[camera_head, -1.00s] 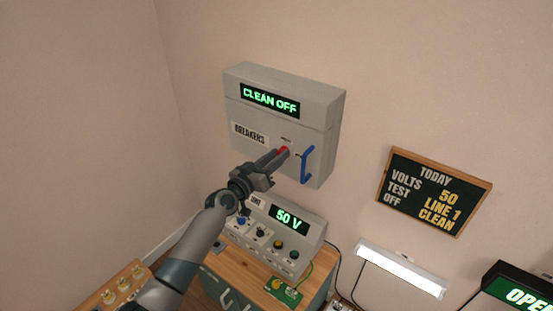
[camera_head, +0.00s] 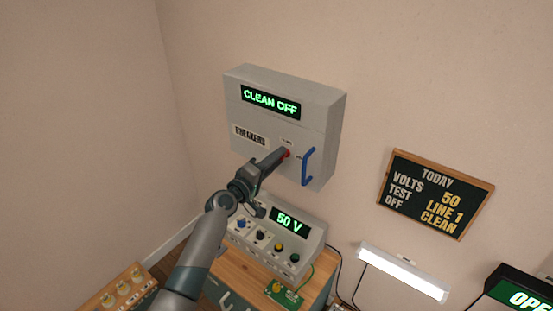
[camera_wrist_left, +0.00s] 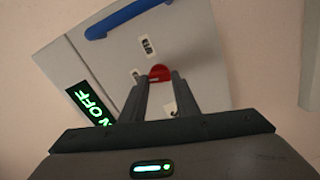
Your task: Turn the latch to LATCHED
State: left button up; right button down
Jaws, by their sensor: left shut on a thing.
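The latch is a small red knob (camera_head: 287,153) on the front of the grey breaker box (camera_head: 313,117), left of the blue handle. In the left wrist view the red latch (camera_wrist_left: 160,72) shows between and just beyond the fingertips. My left gripper (camera_head: 283,156) reaches up to the box, its fingers shut on the red latch. The fingers hide part of the latch. Small labels sit near the latch, too small to read. My right gripper is not in view.
A blue handle (camera_head: 306,168) stands out from the box close right of the latch. The box display (camera_head: 270,101) reads CLEAN OFF. Below is a grey unit reading 50 V (camera_head: 290,221) on a wooden bench. A chalkboard (camera_head: 435,194) hangs right.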

pick_arm(q)
jog(key=shift+n, duration=1.5)
jog(key=shift+f, duration=0.1)
jog(key=o, duration=1)
jog(key=shift+o, duration=0.2)
jog(key=b+v, duration=0.2)
jog(key=v, duration=1.5)
jog(key=shift+s+a, duration=0.15)
